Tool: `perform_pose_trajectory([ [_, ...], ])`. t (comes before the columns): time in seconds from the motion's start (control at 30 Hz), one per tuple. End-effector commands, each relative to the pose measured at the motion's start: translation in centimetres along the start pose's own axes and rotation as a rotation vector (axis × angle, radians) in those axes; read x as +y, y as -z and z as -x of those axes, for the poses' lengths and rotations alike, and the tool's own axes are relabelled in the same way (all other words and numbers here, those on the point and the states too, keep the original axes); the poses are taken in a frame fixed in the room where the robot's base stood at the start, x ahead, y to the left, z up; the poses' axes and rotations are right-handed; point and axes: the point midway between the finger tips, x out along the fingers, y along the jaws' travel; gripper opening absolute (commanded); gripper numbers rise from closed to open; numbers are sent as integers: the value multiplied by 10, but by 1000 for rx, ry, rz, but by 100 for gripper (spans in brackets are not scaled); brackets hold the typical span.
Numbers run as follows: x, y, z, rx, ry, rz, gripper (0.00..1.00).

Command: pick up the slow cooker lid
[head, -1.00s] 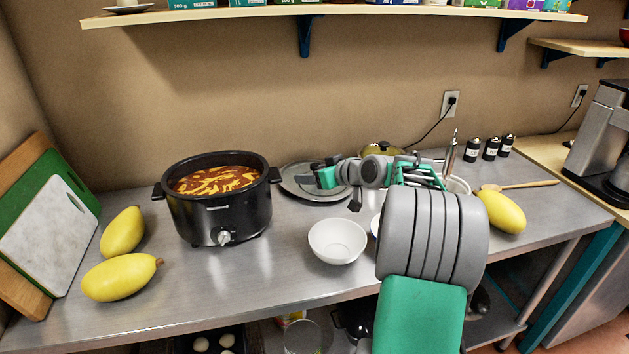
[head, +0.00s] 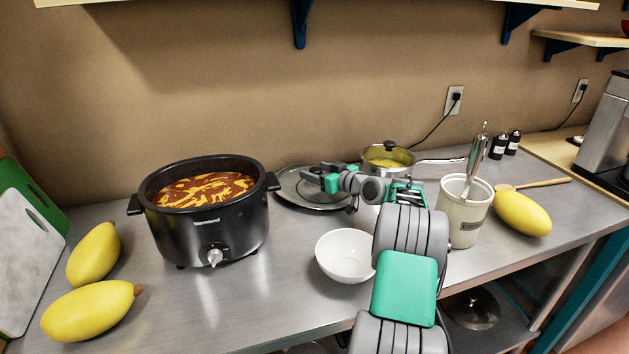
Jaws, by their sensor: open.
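The slow cooker (head: 210,232) stands uncovered on the counter at left, full of red-brown food with yellow streaks. A round, flat grey disc with a rim (head: 294,196), which looks like its lid, lies on the counter just right of and behind the cooker. My gripper (head: 312,178) is over this disc, pointing left, and hides part of it, including any knob. The gripper is open, with nothing seen held. I cannot tell whether its fingers touch the disc.
A white bowl (head: 345,256) stands in front of the disc. A lidded pot (head: 388,160) is behind my arm. A utensil crock (head: 463,212) and a yellow fruit (head: 522,214) are to the right. Two yellow fruits (head: 93,253) lie left of the cooker. Another round lid (head: 472,310) lies on the lower shelf.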

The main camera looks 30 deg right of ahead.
Motion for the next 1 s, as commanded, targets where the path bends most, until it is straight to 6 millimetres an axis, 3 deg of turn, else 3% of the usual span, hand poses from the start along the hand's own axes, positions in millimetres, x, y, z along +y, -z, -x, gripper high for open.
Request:
perform_pose_trajectory([
  [0.27, -1, 0, -7, 0, 1, 0, 62],
  [1.0, -2, 0, -7, 0, 2, 0, 2],
])
